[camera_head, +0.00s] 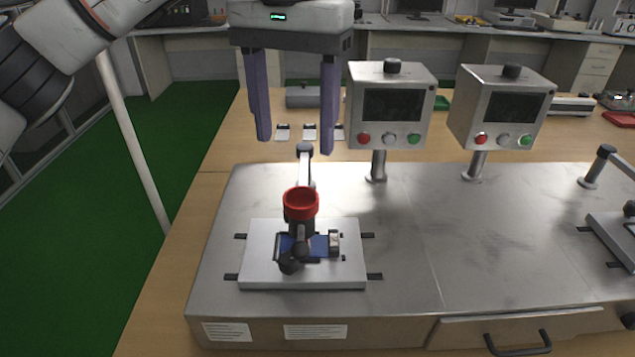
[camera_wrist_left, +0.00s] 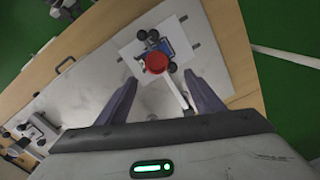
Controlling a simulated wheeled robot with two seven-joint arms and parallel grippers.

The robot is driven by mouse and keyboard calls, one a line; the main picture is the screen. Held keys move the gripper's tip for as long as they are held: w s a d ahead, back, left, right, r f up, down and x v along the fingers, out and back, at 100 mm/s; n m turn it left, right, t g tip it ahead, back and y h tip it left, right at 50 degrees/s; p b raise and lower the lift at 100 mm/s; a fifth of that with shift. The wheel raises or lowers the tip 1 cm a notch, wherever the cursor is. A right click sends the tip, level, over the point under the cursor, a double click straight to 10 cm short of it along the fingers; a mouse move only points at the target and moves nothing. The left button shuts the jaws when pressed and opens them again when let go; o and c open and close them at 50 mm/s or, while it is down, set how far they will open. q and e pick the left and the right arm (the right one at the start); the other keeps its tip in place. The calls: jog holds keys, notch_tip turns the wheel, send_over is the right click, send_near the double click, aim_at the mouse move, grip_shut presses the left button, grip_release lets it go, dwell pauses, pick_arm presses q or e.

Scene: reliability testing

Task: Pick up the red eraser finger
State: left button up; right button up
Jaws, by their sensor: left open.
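The red eraser finger (camera_head: 301,203) is a red round cap on a dark holder, upright above the metal plate (camera_head: 258,275) of the test fixture. It also shows in the left wrist view (camera_wrist_left: 156,62), seen from above. My left gripper (camera_head: 293,145) is open and empty, with purple fingers pointing down. It hangs above and apart from the red piece in the head view. In the left wrist view the red piece shows between and beyond the two fingers (camera_wrist_left: 163,92). My right gripper is not in view.
Two control boxes (camera_head: 391,105) (camera_head: 502,107) stand on posts to the right of the gripper. A metal arm (camera_head: 305,165) rises just behind the red piece. Another fixture (camera_head: 615,235) sits at the right edge. The metal top (camera_head: 430,230) between the fixtures is clear.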

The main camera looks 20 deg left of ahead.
pick_arm(q)
jog(key=b, duration=0.1)
send_over(301, 205)
jog(key=f, duration=0.4)
jog(key=shift+a+f, duration=0.3)
jog(key=shift+f, duration=0.05)
jog(key=f, duration=0.4)
jog(key=shift+d+f, duration=0.15)
jog(key=shift+d, duration=0.15)
jog(key=shift+f, duration=0.45)
jog(key=c, duration=1.3)
jog(key=shift+c, duration=0.5)
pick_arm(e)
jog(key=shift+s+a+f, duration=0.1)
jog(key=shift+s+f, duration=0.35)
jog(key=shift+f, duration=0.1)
pick_arm(q)
jog(key=shift+r, duration=0.1)
